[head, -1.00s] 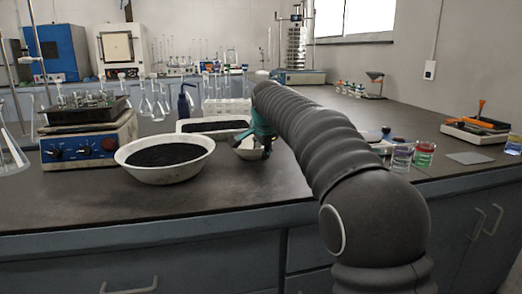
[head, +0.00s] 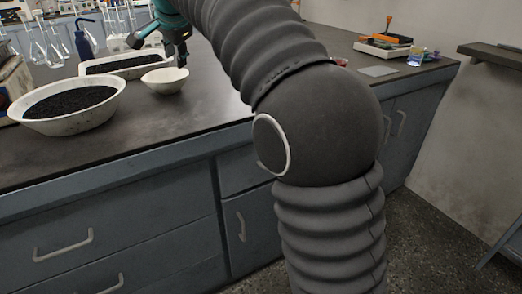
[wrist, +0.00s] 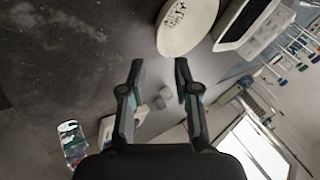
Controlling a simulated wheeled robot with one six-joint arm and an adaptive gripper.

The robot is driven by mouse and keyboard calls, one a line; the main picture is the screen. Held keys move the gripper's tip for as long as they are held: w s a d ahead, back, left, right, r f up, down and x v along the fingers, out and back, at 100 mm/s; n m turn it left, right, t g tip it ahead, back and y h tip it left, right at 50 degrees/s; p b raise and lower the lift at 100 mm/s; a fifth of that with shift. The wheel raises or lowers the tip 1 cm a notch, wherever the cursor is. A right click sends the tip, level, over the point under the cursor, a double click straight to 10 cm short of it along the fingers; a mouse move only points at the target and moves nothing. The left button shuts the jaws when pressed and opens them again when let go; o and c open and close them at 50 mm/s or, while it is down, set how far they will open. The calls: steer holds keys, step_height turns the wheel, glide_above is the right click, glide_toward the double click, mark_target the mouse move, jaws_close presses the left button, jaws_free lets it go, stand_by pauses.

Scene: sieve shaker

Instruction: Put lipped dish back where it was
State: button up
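The lipped dish, a small white bowl (head: 168,84), sits upright on the dark bench in the head view, beside the front right end of a long white tray. A white dish with a few dark specks inside, seemingly the same one, is at the top of the wrist view (wrist: 187,24). My gripper (head: 160,44) is just above and behind the dish in the head view, apart from it. In the wrist view my gripper (wrist: 160,75) has its two fingers spread with nothing between them. The dish lies beyond the fingertips.
The long white tray (head: 145,72) of dark grains stands behind the dish. A large white basin (head: 22,119) of dark grains is to its left. A blue wash bottle (head: 84,45) and glassware stand at back left. The bench right of the dish is clear up to my arm.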

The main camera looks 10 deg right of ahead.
steer(key=s+d+f+n, duration=0.25)
steer(key=s+d, duration=0.35)
steer(key=s, duration=0.3)
steer(key=s+d+f+n, duration=0.2)
steer(key=s+d+f, duration=0.2)
steer(key=s+d, duration=0.3)
steer(key=s+d+f+n+g, duration=0.1)
steer(key=s+d+f+n, duration=0.1)
steer(key=s+f, duration=0.6)
steer(key=s+d+f+n+g+h, duration=0.1)
steer(key=s+d+f+n, duration=0.2)
steer(key=s+f, duration=0.6)
steer(key=s, duration=0.5)
steer(key=shift+n, duration=0.35)
